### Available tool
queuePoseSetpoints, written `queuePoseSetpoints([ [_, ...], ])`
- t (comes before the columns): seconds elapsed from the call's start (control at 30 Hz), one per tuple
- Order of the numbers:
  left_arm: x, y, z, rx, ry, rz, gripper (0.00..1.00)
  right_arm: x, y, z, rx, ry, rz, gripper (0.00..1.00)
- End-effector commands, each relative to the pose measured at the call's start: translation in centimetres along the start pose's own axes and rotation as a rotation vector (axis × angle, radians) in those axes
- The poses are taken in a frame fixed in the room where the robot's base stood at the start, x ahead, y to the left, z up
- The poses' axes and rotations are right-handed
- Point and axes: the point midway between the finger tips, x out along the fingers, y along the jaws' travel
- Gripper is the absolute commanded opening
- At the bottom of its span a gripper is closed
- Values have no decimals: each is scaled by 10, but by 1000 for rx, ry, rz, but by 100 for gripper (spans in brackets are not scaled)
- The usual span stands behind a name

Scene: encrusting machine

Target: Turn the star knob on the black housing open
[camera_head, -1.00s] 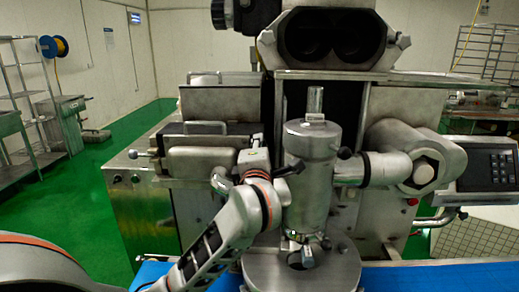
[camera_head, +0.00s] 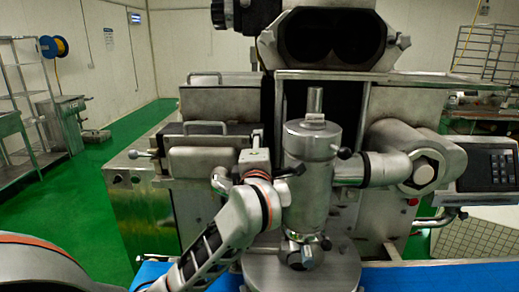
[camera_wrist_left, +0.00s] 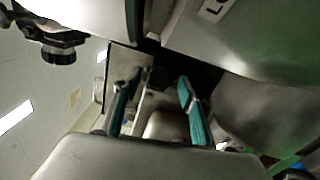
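The black housing (camera_head: 250,18) is at the top of the head view, left of the twin dark openings. A dark round knob (camera_head: 217,14) sticks out on its left side. In the left wrist view, a black ridged knob (camera_wrist_left: 60,49) at the upper left appears to be the same one. My left gripper (camera_wrist_left: 155,88) shows two teal-lined fingers apart, with nothing held between them. The knob is outside the fingers, up and left in that view. In the head view, my left wrist is below the housing, beside the steel cylinder; its fingertips cannot be made out. My right gripper is not in view.
The steel cylinder (camera_head: 312,180) stands close right of my left wrist, above a round steel plate (camera_head: 325,272). A steel box with a handle (camera_head: 200,150) is at the left. A control panel (camera_head: 487,170) is at the right. Green floor is open at the left.

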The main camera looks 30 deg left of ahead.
Motion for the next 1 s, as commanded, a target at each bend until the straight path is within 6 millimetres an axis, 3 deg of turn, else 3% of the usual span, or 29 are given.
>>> queuePoseSetpoints([
  [0.17, -8, 0, 0, -1, -1, 0, 42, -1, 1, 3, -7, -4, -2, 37],
  [0.6, -70, 0, 0, -1, -2, -1, 42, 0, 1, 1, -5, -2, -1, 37],
  [1.0, -75, 0, 0, 0, 0, 0, 42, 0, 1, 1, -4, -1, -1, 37],
])
